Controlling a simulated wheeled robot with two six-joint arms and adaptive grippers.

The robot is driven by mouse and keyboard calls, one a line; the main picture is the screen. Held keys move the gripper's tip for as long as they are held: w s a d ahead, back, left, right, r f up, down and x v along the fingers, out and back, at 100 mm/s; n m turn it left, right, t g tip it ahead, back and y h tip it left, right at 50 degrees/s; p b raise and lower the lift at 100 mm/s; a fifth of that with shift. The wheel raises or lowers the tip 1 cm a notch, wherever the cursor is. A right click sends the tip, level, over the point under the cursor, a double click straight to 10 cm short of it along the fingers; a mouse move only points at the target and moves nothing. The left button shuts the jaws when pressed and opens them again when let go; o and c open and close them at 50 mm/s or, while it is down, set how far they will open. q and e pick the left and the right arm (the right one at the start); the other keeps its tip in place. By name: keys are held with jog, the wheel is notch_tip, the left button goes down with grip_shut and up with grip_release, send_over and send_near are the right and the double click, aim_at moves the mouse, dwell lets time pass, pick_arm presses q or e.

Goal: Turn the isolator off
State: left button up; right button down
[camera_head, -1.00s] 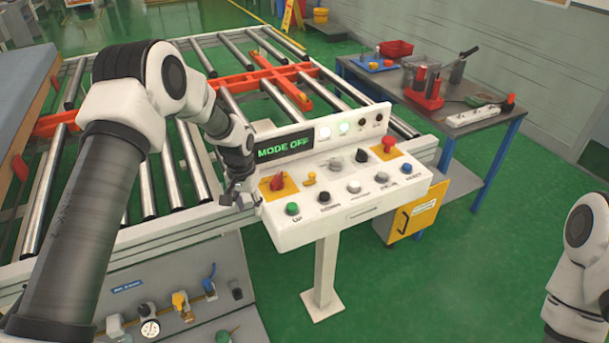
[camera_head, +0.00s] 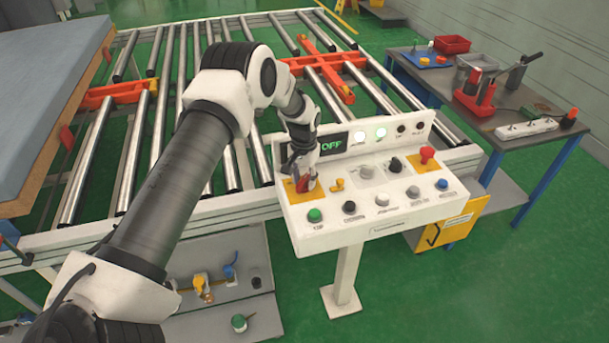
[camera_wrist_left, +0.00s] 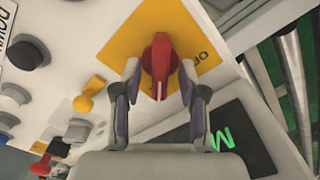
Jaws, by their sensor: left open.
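The isolator is a red rotary knob (camera_wrist_left: 160,55) on a yellow plate (camera_wrist_left: 203,35), at the left end of the white control panel (camera_head: 368,228). In the left wrist view the knob lies lengthwise between my fingers, with a gap visible on each side. My left gripper (camera_head: 304,182) is open over the yellow plate (camera_head: 290,194), and it largely hides the knob in the head view. In the left wrist view its two fingers (camera_wrist_left: 159,78) straddle the knob's lower part. My right gripper is out of view.
A small yellow knob (camera_head: 337,185) sits close to the right of the isolator. A green button (camera_head: 314,215), several other buttons and a red mushroom button (camera_head: 427,154) share the panel. The roller conveyor (camera_head: 165,140) lies behind; a tool table (camera_head: 500,120) stands right.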

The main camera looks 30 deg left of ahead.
pick_arm(q)
jog(key=shift+s+d+r, duration=0.1)
jog(key=shift+s+r, duration=0.05)
jog(key=shift+s, duration=0.05)
grip_shut()
jog(key=shift+n, duration=0.3)
jog(key=n, duration=0.3)
jog(key=shift+n, duration=0.3)
jog(key=n, duration=1.3)
jog(key=shift+n+p, duration=0.3)
